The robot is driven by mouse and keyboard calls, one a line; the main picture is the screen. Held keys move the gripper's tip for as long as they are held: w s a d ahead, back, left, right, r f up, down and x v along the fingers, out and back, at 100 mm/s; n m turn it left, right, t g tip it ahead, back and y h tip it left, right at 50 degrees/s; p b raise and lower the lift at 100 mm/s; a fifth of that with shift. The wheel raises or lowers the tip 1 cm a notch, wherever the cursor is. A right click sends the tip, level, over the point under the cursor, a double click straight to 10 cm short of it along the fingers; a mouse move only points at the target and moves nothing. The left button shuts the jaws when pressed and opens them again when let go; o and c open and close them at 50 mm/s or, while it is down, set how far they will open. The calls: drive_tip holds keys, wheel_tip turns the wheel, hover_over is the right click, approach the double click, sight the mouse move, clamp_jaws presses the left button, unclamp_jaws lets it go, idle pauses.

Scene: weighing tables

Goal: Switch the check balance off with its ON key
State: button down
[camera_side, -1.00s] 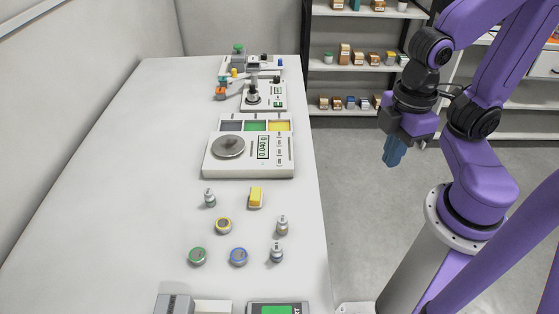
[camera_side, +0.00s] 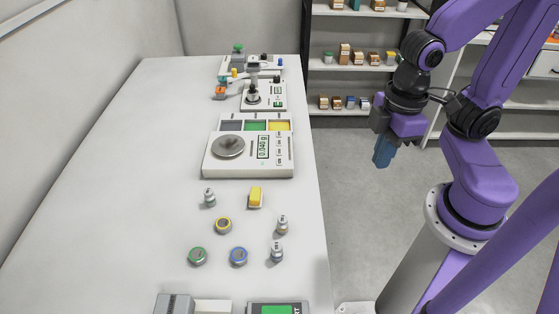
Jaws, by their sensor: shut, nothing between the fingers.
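A white balance (camera_side: 249,168) with a round metal pan (camera_side: 228,147) stands on the table. Its display (camera_side: 263,147) is lit and reads about 0.040 g, and a column of small keys (camera_side: 279,150) runs to the right of it. The key labels are too small to read, so I cannot tell which is ON. I cannot tell whether this is the check balance. My gripper (camera_side: 381,162) is shut and empty, with blue fingers pointing down. It hangs off the right edge of the table, apart from the balance.
Behind the balance are three coloured trays (camera_side: 255,126) and another white instrument (camera_side: 264,97). In front lie a yellow block (camera_side: 256,196), small bottles (camera_side: 282,225) and round tins (camera_side: 238,256). A device with a green screen (camera_side: 278,309) is at the front edge. The table's left side is clear.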

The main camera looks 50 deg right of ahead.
drive_tip(key=w+a+f+m+t+y, duration=0.1)
drive_tip(key=w+a+f+m, duration=0.25)
drive_tip(key=w, duration=0.35)
drive_tip(key=m+t+y, duration=0.1)
drive_tip(key=m+t, duration=0.6)
drive_tip(key=m, duration=0.6)
hover_over(280, 162)
drive_tip(key=f, duration=0.5)
drive_tip(key=shift+s+d+f, duration=0.1)
drive_tip(key=shift+s+d, duration=0.15)
drive_tip(key=shift+d, duration=0.1)
drive_tip(key=shift+f, duration=4.4)
drive_tip(key=shift+f, duration=0.1)
drive_tip(key=shift+f, duration=0.3)
